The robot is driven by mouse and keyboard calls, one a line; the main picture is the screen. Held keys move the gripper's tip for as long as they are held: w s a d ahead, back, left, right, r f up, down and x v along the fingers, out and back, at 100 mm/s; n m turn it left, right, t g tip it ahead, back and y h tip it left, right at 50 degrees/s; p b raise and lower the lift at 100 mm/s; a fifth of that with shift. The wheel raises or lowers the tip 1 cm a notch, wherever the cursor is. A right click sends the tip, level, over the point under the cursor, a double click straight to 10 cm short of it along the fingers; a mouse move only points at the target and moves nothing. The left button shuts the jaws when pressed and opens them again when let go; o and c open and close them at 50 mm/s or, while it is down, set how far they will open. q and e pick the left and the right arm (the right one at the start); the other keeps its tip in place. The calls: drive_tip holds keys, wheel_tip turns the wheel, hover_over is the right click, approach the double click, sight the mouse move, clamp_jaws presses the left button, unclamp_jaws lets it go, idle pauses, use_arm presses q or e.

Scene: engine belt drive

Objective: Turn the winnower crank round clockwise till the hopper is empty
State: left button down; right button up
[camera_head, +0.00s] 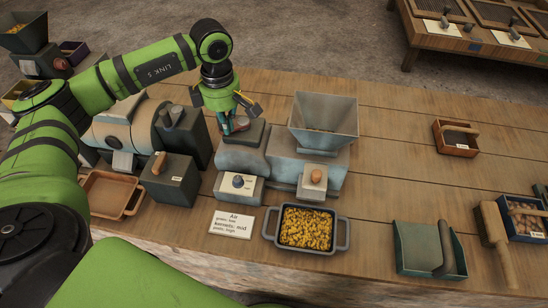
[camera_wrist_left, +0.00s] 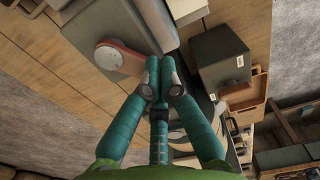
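The winnower (camera_head: 240,158) is a grey-blue machine on the wooden bench, with a flared grey hopper (camera_head: 325,112) on its right part. The hopper's walls look bare; how much lies at its bottom is hard to tell. The reddish crank (camera_head: 241,123) is at the winnower's back left. In the left wrist view the crank arm (camera_wrist_left: 122,59) runs from a round grey hub to my fingertips. My left gripper (camera_head: 237,112) has its teal fingers (camera_wrist_left: 160,68) drawn together at the crank's outer end; the grip itself is hidden. My right gripper is out of view.
A grey two-handled pan (camera_head: 343,235) of yellow grain stands before the winnower, beside a white card (camera_head: 232,223). A dark machine (camera_head: 170,180) and an orange tray (camera_head: 112,194) stand left. A green-grey scoop tray (camera_head: 415,262) and wooden mallet (camera_head: 492,222) lie right.

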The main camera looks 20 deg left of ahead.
use_arm(q)
drive_tip(key=w+a, duration=0.1)
drive_tip(key=w+a+b, duration=0.1)
drive_tip(key=a, duration=0.1)
drive_tip(key=shift+a, duration=0.1)
drive_tip(key=shift+r+p, duration=0.25)
drive_tip(key=shift+p, duration=0.05)
wheel_tip(320, 180, up, 8)
drive_tip(key=p, duration=0.5)
drive_tip(key=shift+f, duration=0.25)
drive_tip(key=shift+s, duration=0.15)
